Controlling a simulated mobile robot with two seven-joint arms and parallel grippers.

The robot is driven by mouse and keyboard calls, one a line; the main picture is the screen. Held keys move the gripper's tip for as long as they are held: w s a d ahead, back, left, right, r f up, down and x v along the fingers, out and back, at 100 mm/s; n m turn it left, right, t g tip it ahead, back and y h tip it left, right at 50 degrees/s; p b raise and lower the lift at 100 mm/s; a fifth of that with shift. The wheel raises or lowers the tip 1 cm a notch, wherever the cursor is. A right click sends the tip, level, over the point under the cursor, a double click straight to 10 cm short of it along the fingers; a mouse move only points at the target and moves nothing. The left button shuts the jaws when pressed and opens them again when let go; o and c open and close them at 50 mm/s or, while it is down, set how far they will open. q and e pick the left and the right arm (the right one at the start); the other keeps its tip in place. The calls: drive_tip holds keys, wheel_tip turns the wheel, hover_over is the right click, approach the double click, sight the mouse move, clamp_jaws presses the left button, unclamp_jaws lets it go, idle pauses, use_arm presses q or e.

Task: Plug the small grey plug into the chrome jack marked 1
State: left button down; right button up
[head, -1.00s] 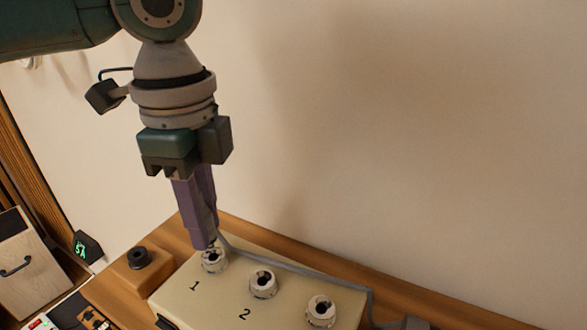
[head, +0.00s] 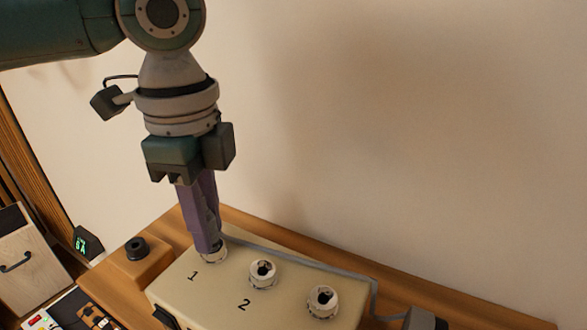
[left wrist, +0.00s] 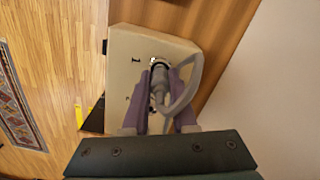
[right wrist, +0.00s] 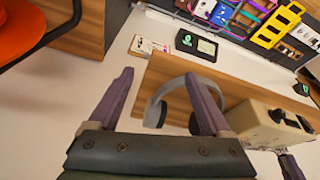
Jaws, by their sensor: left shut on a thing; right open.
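My left gripper (head: 209,248) points down over the chrome jack marked 1 (head: 212,258) on the cream box (head: 185,300). It is shut on the small grey plug (left wrist: 159,83), which shows between the purple fingers in the left wrist view. The fingers cover much of jack 1 in the head view. The plug's tip is at the jack, but I cannot tell whether it is inside. My right gripper (right wrist: 160,85) is open and empty, away from the box.
Jack 2 (head: 263,273) and another jack (head: 323,301) on the box are empty. A dark block (head: 425,318) sits at the cable's far end. The wall is close behind the wooden shelf.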

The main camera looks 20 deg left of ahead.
use_arm(q)
drive_tip(key=c, duration=0.6)
unclamp_jaws()
drive_tip(key=shift+c, duration=0.2)
drive_tip(key=shift+r, duration=0.1)
wheel_tip(320, 180, up, 10)
drive_tip(key=shift+f, duration=0.1)
drive_tip(key=shift+s, duration=0.1)
